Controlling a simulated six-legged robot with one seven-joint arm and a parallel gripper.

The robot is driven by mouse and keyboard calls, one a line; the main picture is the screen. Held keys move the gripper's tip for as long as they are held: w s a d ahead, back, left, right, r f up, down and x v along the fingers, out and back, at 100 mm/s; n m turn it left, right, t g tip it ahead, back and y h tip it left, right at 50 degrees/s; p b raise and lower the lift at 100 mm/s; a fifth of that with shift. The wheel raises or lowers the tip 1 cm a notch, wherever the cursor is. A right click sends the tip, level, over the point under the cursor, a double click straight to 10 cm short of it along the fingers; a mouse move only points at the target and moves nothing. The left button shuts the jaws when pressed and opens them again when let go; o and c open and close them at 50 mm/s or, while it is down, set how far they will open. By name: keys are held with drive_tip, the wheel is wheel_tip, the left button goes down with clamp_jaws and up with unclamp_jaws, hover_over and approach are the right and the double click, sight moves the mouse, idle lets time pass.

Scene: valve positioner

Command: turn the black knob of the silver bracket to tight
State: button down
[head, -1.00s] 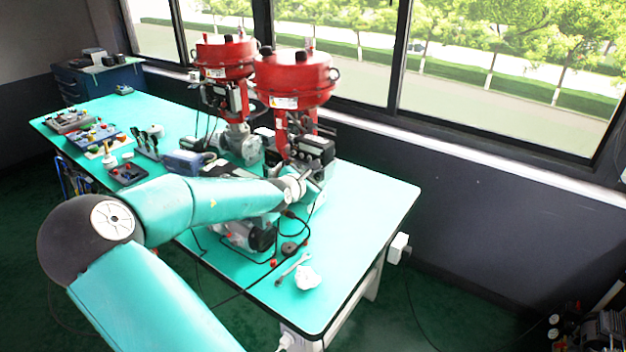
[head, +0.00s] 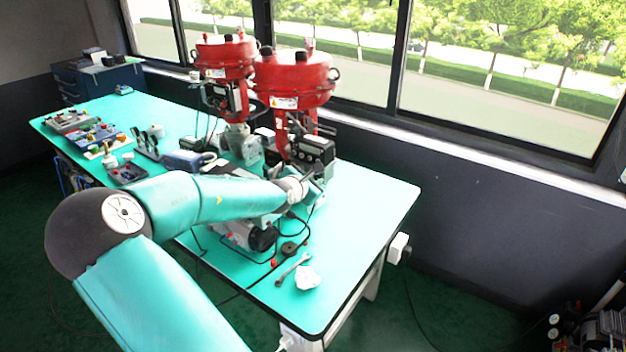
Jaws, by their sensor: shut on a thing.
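Two red valve actuators stand on the green bench, and the nearer actuator (head: 294,80) has a black positioner (head: 313,151) mounted low on its side. My gripper (head: 318,184) is at the end of my teal arm, just below and in front of this positioner. It is shut on what I take to be the black knob. The fingertips are small and partly covered by my own wrist. The knob and the silver bracket cannot be made out clearly behind the wrist and gripper.
The farther red actuator (head: 224,52) stands to the left. A wrench (head: 292,270), a white crumpled cloth (head: 308,278) and a black round part (head: 289,249) lie on the bench (head: 365,225). Cables run near my wrist. The bench's right end is clear. Windows are behind.

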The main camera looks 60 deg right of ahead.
drive_tip(key=m, duration=0.1)
drive_tip(key=m+t, duration=0.1)
drive_tip(key=shift+s+f+m+t+h, duration=0.1)
drive_tip(key=shift+s+m+t+h, duration=0.1)
drive_tip(key=shift+m+t+h, duration=0.1)
drive_tip(key=m, duration=0.1)
drive_tip(key=m+t+h, duration=0.1)
drive_tip(key=shift+s+f+m, duration=0.1)
drive_tip(key=shift+f+m, duration=0.1)
drive_tip(key=shift+m, duration=0.2)
drive_tip(key=m+h, duration=0.1)
drive_tip(key=m, duration=0.1)
drive_tip(key=m+t+h, duration=0.1)
drive_tip(key=m, duration=0.1)
drive_tip(key=shift+f+m, duration=0.2)
drive_tip(key=shift+m, duration=0.2)
drive_tip(key=shift+t, duration=0.3)
drive_tip(key=c, duration=1.3)
unclamp_jaws()
drive_tip(key=shift+o, duration=0.2)
drive_tip(key=shift+a, duration=0.15)
drive_tip(key=v, duration=1.3)
drive_tip(key=shift+a, duration=0.35)
